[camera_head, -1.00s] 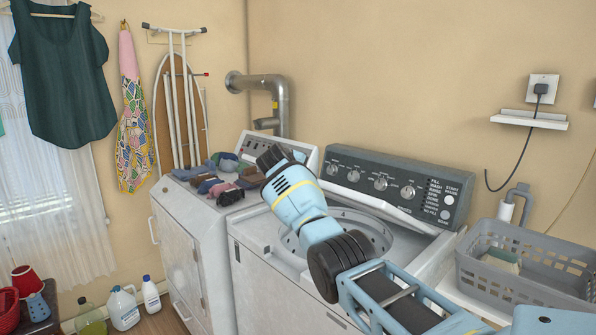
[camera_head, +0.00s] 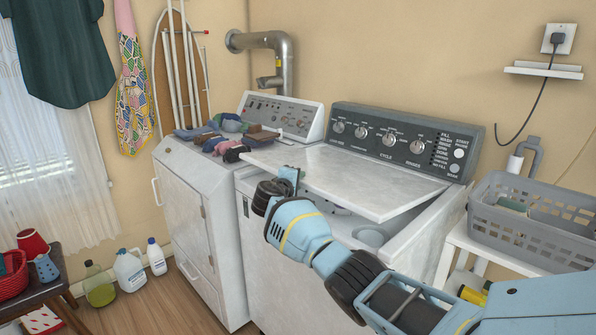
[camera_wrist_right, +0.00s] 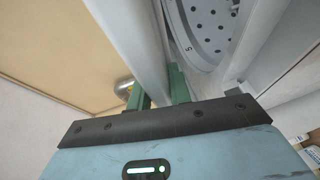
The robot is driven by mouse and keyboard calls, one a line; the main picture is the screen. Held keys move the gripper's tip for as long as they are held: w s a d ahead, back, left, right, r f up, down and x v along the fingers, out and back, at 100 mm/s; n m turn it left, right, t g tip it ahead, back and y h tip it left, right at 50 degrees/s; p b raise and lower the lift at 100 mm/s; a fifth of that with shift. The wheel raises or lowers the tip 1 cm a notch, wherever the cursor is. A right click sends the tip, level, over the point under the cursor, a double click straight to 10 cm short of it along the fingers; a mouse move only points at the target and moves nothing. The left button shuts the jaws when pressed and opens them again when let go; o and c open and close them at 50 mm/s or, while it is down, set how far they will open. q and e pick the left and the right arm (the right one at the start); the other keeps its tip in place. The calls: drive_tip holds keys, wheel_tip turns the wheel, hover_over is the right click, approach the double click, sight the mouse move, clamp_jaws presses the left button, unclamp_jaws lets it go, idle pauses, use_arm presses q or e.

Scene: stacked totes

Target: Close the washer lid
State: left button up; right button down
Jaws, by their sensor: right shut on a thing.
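The white washer (camera_head: 285,255) stands beside the dryer, with its dark control panel (camera_head: 395,140) at the back. Its lid (camera_head: 350,180) is partly lowered and tilted, with its front edge raised above the washer top. It hides most of the tub opening, and a gap shows below its front edge. The perforated tub (camera_wrist_right: 208,25) shows there too. My left gripper is not in view.
The white dryer (camera_head: 185,215) stands left of the washer, with folded clothes (camera_head: 225,138) on top. A grey basket (camera_head: 530,215) sits on a white stand (camera_head: 470,242) to the right. Bottles (camera_head: 130,270) stand on the floor at left.

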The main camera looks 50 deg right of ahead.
drive_tip(key=f, duration=0.2)
drive_tip(key=shift+a+f+h+b, duration=0.2)
drive_tip(key=shift+f+h+b, duration=0.15)
drive_tip(key=shift+h, duration=0.05)
drive_tip(key=c, duration=1.3)
unclamp_jaws()
drive_tip(key=shift+r, duration=0.1)
drive_tip(key=shift+p+v, duration=0.6)
drive_tip(key=shift+v, duration=3.3)
